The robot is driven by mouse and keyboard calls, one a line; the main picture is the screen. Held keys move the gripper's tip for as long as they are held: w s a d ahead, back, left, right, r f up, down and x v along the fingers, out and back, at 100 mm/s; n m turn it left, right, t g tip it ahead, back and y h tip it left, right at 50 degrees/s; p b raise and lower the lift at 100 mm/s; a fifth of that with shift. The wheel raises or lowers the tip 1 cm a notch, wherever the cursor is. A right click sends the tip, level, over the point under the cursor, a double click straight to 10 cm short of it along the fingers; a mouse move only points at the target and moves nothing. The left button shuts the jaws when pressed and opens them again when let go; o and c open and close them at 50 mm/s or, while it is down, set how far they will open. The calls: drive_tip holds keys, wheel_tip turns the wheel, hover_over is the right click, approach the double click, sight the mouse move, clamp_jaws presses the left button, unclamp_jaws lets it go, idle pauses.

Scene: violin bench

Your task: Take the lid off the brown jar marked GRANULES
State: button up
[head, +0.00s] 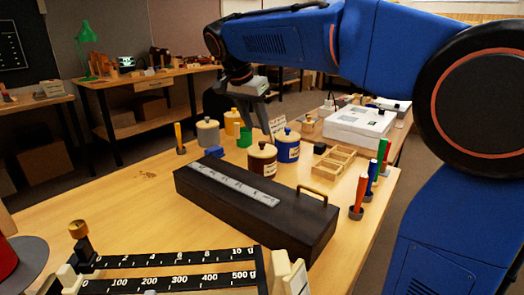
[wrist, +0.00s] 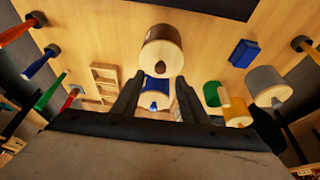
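The brown jar (head: 257,169) stands upright on the bench, behind the long black case. Its cream lid (head: 263,149) with a brown knob is on it. Its label is too small to read. In the wrist view the brown jar (wrist: 153,34) shows at top centre, with the lid (wrist: 168,57) and knob facing the camera. My gripper (head: 257,131) points down above and slightly left of the jar. In the wrist view my gripper (wrist: 160,80) has its two fingers spread with nothing held between them, and the lid lies past the fingertips.
A blue jar (head: 290,154) with a cream lid stands close behind the brown one. A grey jar (head: 208,138), yellow jar (head: 232,128), green cup (head: 244,140) and blue block (head: 214,152) are to the left. The black case (head: 290,222) lies in front; a wooden tray (head: 340,155) is right.

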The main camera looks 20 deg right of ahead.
sight(262, 142)
drive_tip(key=shift+x, duration=2.95)
clamp_jaws()
